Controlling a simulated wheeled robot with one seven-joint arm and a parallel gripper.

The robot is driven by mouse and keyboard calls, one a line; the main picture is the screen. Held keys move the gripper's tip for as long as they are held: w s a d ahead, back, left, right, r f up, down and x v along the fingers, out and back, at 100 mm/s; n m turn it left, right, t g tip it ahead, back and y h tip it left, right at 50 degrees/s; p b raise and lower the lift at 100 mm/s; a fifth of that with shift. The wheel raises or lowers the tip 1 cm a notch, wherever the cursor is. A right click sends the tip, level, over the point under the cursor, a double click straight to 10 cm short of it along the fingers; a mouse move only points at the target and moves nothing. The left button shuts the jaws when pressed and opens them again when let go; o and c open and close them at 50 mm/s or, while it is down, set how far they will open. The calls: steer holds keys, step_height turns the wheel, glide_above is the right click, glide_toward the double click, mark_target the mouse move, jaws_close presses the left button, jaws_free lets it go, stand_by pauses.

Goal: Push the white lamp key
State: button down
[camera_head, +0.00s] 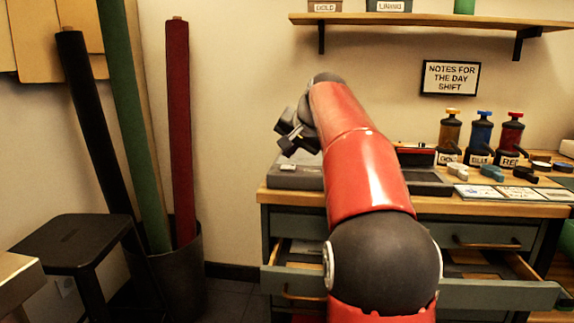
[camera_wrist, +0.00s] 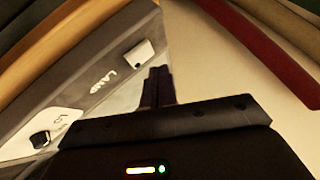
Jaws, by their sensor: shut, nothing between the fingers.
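The white lamp key (camera_wrist: 139,54) stands on a grey panel (camera_wrist: 70,95) beside the label LAMP in the wrist view. My gripper (camera_wrist: 158,72) is shut and empty, its dark fingertips just right of and slightly below the white key in that view. A gap shows between them there; I cannot tell its depth. In the head view my gripper (camera_head: 285,136) is above the grey box (camera_head: 290,178) at the left end of the workbench. My red arm hides part of that box.
A black key (camera_wrist: 40,138) sits on a second label on the same panel. Bottles with coloured caps (camera_head: 483,140) and small items stand at the bench's right. Open drawers (camera_head: 490,294) jut out below. Fabric rolls (camera_head: 178,130) stand in a bin at left.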

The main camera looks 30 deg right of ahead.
mark_target(290, 168)
step_height(290, 168, up, 6)
steer(key=p, duration=0.5)
steer(key=shift+f+p, duration=0.15)
steer(key=shift+p, duration=0.15)
steer(key=s+a+f+n+g, duration=0.1)
steer(key=s+a+f+n, duration=0.15)
steer(key=s+a, duration=0.55)
steer(key=s+a+f+n+g, duration=0.1)
steer(key=s+a+f+n, duration=0.2)
steer(key=s+f, duration=0.7)
steer(key=s+a+f+n+g, duration=0.1)
steer(key=s+a+f+n, duration=0.2)
steer(key=s+a+f, duration=0.4)
steer(key=s+f, duration=0.4)
steer(key=s, duration=0.5)
steer(key=shift+g, duration=0.3)
steer(key=shift+s+d, duration=0.1)
